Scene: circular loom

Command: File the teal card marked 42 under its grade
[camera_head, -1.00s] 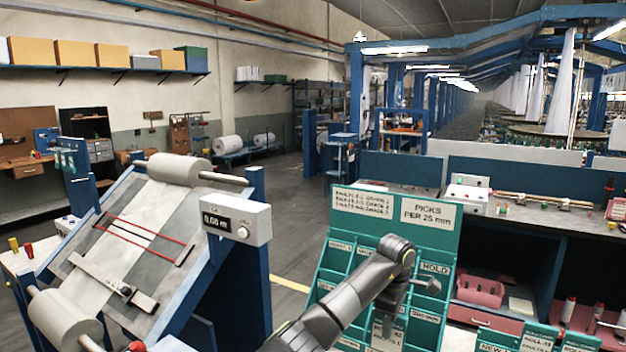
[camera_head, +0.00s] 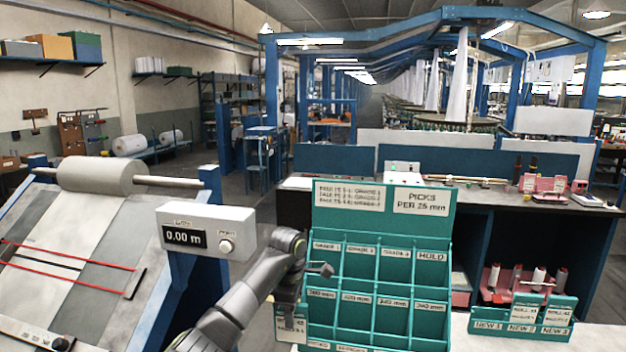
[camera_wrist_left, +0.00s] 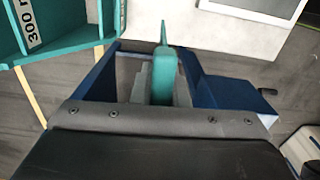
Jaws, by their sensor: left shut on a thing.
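My left gripper (camera_head: 290,305) is shut on a teal card (camera_head: 292,326) with a pale printed label, too blurred to read now. In the left wrist view the card (camera_wrist_left: 163,78) stands edge-on between the fingers. The card hangs just left of the teal sorting rack (camera_head: 447,262). The rack's upper pockets are labelled GRADE 1 (camera_head: 327,246), GRADE 2 (camera_head: 361,248), GRADE 3 (camera_head: 396,251) and HOLD (camera_head: 432,257); these look empty. A row with mm labels lies below. My right gripper is not in view.
A small teal holder (camera_head: 560,330) marked NEW stands right of the rack, with cards in it. A fabric inspection frame with a display box (camera_head: 208,232) reading 0.00 m stands close on the left. A workbench (camera_head: 475,195) runs behind.

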